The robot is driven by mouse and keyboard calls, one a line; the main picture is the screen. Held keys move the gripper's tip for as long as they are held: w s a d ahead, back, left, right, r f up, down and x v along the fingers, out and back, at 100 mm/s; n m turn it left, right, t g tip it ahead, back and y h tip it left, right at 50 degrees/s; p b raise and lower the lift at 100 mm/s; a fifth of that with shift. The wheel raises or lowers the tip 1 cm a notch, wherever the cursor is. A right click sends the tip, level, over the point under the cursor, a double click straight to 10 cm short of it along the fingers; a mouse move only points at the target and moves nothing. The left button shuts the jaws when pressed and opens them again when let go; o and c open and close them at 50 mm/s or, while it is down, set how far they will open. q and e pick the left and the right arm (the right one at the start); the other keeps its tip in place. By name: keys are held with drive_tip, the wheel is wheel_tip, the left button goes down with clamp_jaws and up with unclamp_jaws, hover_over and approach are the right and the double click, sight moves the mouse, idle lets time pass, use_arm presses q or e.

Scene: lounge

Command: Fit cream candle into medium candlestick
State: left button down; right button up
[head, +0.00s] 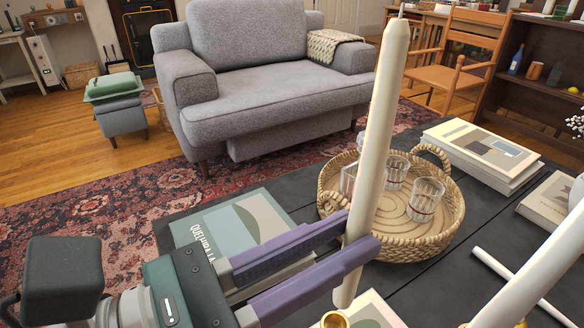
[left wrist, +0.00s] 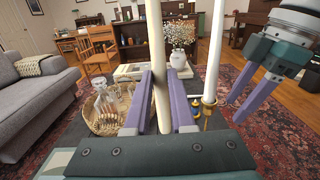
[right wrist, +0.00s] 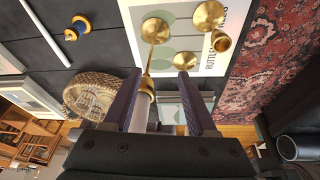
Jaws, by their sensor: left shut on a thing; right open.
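The cream candle (head: 365,180) is held upright with a slight tilt, its lower end free above the table. My left gripper (head: 362,235) is shut on its lower part; the left wrist view shows the candle (left wrist: 157,75) between the fingers. A brass candlestick cup (head: 335,319) shows at the bottom edge, close below the candle's lower end. Brass candlestick parts (right wrist: 221,42) also show in the right wrist view; I cannot tell which is the medium one. My right gripper (right wrist: 152,88) is open. Another white candle (left wrist: 213,60) stands in a brass candlestick, appearing between the right fingers.
A wicker tray (head: 452,215) with glasses stands behind the held candle. Books (head: 485,150) lie at right and under the left gripper. A loose white candle (head: 525,287) lies on the dark table (head: 440,290). The standing candle is a tall obstacle at right.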

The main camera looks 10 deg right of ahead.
sight(337, 292)
use_arm(q)
wheel_tip(337, 292, down, 4)
drive_tip(key=b, duration=0.4)
drive_tip(key=shift+f, duration=0.1)
drive_tip(key=shift+a+f, duration=0.1)
drive_tip(key=shift+f, duration=0.1)
idle(0.3)
idle(0.5)
drive_tip(key=shift+f+b, duration=1.1)
drive_tip(key=shift+f, duration=0.3)
idle(0.3)
drive_tip(key=c, duration=0.7)
unclamp_jaws()
drive_tip(key=shift+p+v, duration=0.7)
drive_tip(key=shift+v, duration=2.35)
